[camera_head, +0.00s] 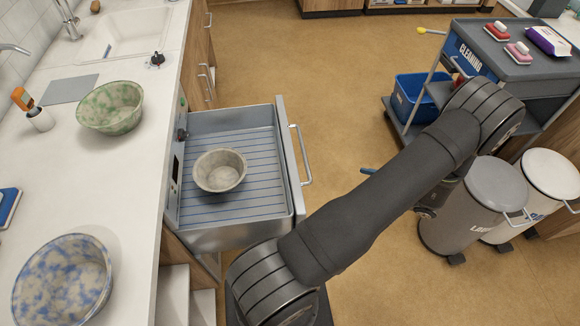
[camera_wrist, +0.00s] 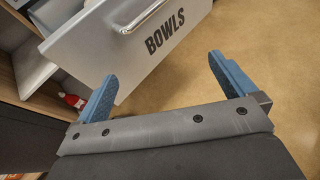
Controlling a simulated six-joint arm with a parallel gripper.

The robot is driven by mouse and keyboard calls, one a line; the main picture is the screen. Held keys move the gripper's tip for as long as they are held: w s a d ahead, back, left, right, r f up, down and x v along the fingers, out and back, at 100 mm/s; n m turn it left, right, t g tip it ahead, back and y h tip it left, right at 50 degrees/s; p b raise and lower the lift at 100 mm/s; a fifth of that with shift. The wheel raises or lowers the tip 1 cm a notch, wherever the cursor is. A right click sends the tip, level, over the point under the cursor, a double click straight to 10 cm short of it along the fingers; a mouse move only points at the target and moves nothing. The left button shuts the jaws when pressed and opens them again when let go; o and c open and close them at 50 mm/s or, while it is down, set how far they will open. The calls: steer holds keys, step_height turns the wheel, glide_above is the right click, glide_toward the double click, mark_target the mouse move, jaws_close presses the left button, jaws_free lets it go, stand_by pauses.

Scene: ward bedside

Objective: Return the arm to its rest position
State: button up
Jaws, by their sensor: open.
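My arm reaches from the bottom middle of the head view up to the right, over the floor beside the bins. In the wrist view my gripper (camera_wrist: 165,85) shows two blue fingers set wide apart with nothing between them. It is open and empty. In the head view the fingers are mostly hidden behind the arm, with a small blue tip (camera_head: 368,171) showing. The pulled-out drawer (camera_head: 290,160) holds a pale grey bowl (camera_head: 220,171) sitting upright inside. In the wrist view the drawer front (camera_wrist: 125,45) reads "BOWLS" and lies beyond the fingers, apart from them.
A green mottled bowl (camera_head: 110,108) and a blue mottled bowl (camera_head: 63,282) stand on the counter (camera_head: 125,190). A cleaning cart (camera_head: 500,65) with a blue bucket (camera_head: 415,97), a grey bin (camera_head: 470,215) and a white bin (camera_head: 550,175) stand right. Floor is clear at upper middle.

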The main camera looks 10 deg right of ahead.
steer(key=v, duration=0.5)
steer(key=shift+s+d+r, duration=0.1)
steer(key=shift+s+d, duration=0.1)
steer(key=shift+d, duration=0.05)
